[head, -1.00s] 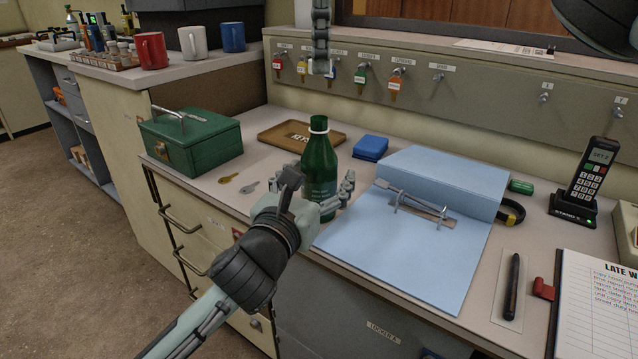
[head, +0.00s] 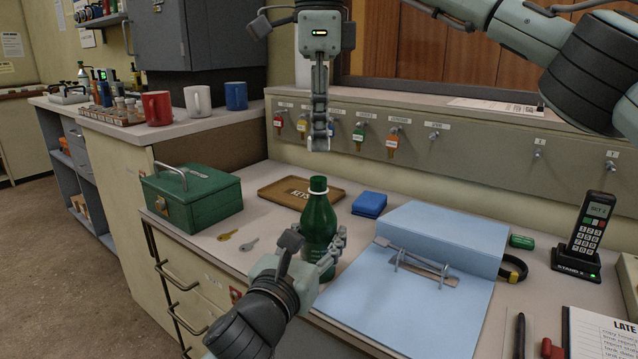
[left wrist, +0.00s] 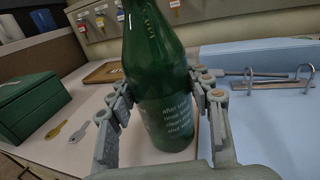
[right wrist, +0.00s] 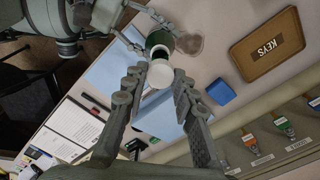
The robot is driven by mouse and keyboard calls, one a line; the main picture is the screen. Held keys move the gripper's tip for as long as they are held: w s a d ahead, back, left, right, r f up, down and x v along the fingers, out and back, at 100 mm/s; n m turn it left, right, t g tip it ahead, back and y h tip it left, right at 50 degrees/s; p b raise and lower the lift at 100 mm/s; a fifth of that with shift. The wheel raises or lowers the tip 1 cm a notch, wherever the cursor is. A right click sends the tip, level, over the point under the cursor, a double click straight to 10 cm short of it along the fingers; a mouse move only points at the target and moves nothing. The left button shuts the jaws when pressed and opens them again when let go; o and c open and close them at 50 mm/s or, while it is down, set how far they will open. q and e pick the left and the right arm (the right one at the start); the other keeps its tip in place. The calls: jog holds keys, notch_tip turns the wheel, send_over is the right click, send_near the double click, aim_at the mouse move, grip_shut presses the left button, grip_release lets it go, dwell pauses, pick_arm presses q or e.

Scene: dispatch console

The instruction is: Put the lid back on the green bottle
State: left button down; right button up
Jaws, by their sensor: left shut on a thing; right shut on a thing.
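The green bottle (head: 319,218) stands upright on the counter, its label facing the left wrist view (left wrist: 165,95). My left gripper (head: 314,246) is shut around its body, one finger on each side. My right gripper (head: 319,146) points straight down above the bottle's neck with a small gap between. In the right wrist view, it is shut on a round white lid (right wrist: 160,74). The bottle's dark open mouth (right wrist: 159,52) shows just beyond the lid, slightly offset in that view. In the head view, the fingers mostly hide the lid.
A blue binder (head: 400,290) lies open right of the bottle. A green cash box (head: 192,200), two keys (head: 249,244), a brown tray (head: 275,192) and a blue box (head: 369,204) stand around it. A key panel (head: 465,150) runs behind. A phone (head: 588,235) stands at right.

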jog(key=shift+f, duration=1.4)
jog(key=shift+f, duration=0.9)
jog(key=shift+f, duration=0.6)
